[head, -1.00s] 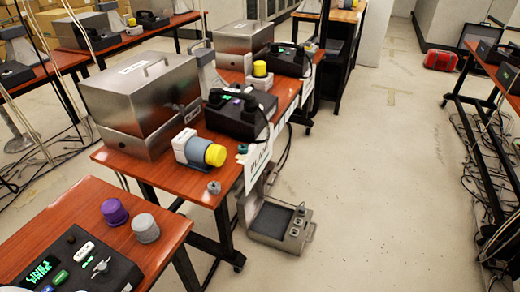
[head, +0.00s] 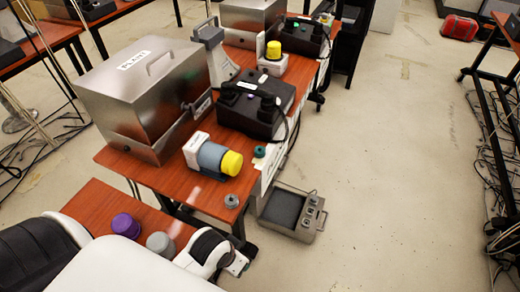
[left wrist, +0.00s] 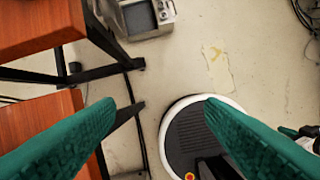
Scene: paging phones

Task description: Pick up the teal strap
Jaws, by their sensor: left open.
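A small teal piece (head: 259,151), which may be the teal strap, lies at the right edge of the wooden table, beside the black phone box. A small grey-teal ring (head: 232,201) sits nearer, at the table's front corner. I cannot tell their exact shapes. My left arm comes in from the bottom left of the head view, and its end is low beside the near table, in front of both pieces. In the left wrist view my left gripper (left wrist: 159,102) is open and empty, its two green fingers wide apart above the floor. No teal strap shows there.
The table (head: 205,196) holds a steel box (head: 140,90), a black phone box (head: 254,104) and a grey cylinder with a yellow cap (head: 229,162). Purple (head: 125,226) and grey (head: 160,244) knobs stand nearby.

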